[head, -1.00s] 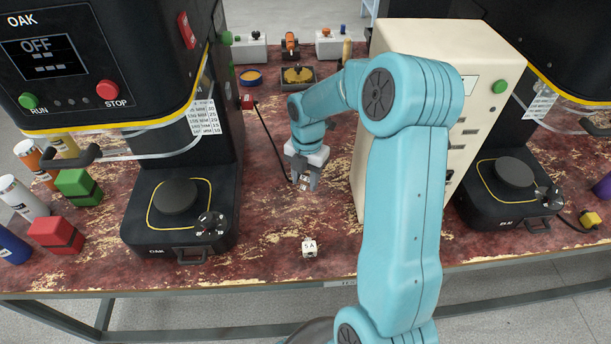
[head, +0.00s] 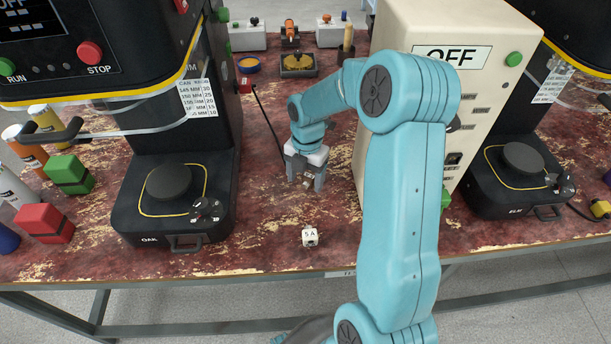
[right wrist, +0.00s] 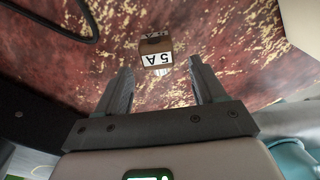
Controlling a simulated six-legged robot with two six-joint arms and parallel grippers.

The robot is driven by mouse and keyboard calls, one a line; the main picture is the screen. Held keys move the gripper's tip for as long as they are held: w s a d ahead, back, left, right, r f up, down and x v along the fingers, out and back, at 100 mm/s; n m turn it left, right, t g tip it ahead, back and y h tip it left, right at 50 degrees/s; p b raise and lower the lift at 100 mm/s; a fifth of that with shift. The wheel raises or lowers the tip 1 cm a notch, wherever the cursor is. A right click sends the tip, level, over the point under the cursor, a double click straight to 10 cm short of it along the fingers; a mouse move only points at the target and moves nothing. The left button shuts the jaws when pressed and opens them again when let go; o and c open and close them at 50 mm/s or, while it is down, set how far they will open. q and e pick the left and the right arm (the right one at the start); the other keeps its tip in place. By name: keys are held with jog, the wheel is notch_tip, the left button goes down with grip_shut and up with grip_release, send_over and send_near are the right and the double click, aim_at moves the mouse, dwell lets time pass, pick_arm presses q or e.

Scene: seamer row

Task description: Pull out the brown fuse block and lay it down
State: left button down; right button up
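A small brown fuse block (head: 307,184) lies on the worn red tabletop (head: 270,215), left of the cream cabinet (head: 405,28). In the right wrist view the brown block (right wrist: 157,56) shows a white 5 A label and a bit of metal. My right gripper (head: 305,181) points down over it. Its fingers (right wrist: 160,75) are open, with a gap on both sides of the block. A second block, white-faced and marked 5 A (head: 310,237), stands nearer the table's front edge. My right arm hides part of the cabinet front. My left gripper is not in view.
A black OAK seamer (head: 172,215) stands at left and another seamer (head: 520,190) at right. Red (head: 45,222) and green (head: 68,174) blocks lie far left. A black cable (head: 268,120) runs left of my gripper.

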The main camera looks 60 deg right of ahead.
jog(key=shift+r, duration=0.1)
notch_tip(320, 180, up, 16)
jog(key=d+p, duration=0.1)
jog(key=p, duration=0.1)
jog(key=shift+w+r, duration=0.1)
jog(key=shift+r, duration=0.05)
dwell(0.5)
